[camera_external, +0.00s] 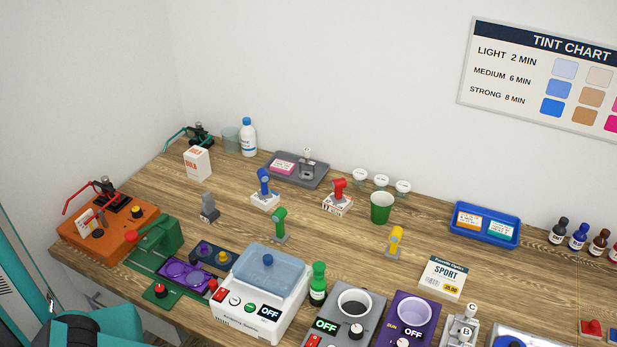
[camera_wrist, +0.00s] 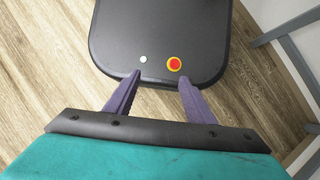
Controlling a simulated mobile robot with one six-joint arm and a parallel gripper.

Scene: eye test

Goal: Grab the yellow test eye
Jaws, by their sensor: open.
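The yellow test eye (camera_external: 396,240) stands upright on a small grey stand on the wooden bench, right of the middle in the external view. It is behind the purple machine and left of the SPORT box. My gripper (camera_wrist: 160,80) shows in the wrist view with its two purple fingers apart and nothing between them. It points down, with wood-look floor around the edges of that view. The test eye is not in the wrist view. In the external view only teal parts of my arm show at the lower left, and my fingers cannot be made out.
Near the yellow eye are a green cup (camera_external: 381,208), the SPORT box (camera_external: 442,278) and a purple machine (camera_external: 409,322). Blue (camera_external: 264,182), red (camera_external: 338,190) and green (camera_external: 279,222) test eyes stand further left. A white machine (camera_external: 257,295) stands at the front. Bare bench lies left of the yellow eye.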

